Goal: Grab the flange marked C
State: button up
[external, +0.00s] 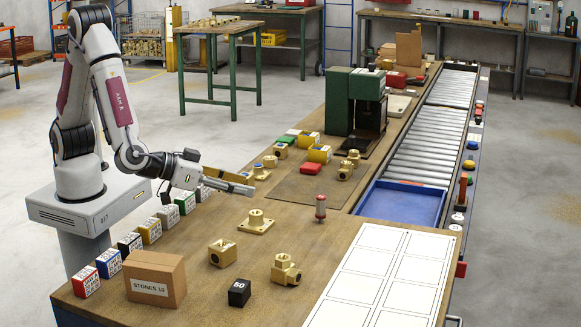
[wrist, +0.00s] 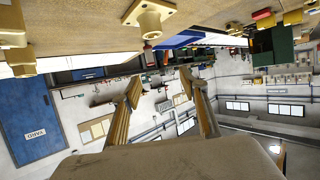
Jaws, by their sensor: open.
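A brass flange (external: 257,223) with a square base and a round neck stands on the wooden bench, in front of and below my gripper. No letter C can be read on it. A brass flange also shows at the top of the wrist view (wrist: 152,18), where the picture is upside down. Smaller brass pieces, perhaps flanges, stand farther back, such as one (external: 260,173) just beyond my fingers. My gripper (external: 243,183) is open and empty above the bench's left side, its fingers pointing right. Both fingers show apart in the wrist view (wrist: 163,88).
Brass fittings (external: 222,253) (external: 285,270), a black block (external: 239,292) and a cardboard box (external: 155,278) stand at the front. Coloured blocks line the left edge. A red-topped piece (external: 320,208), a blue tray (external: 402,205) and a white grid sheet (external: 385,280) lie to the right.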

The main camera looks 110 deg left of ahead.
aim_at(252, 213)
jog(key=shift+f, duration=1.7)
jog(key=shift+f, duration=0.1)
jog(key=shift+f, duration=1.8)
jog(key=shift+x, duration=1.45)
jog(key=shift+r, duration=0.1)
grip_shut()
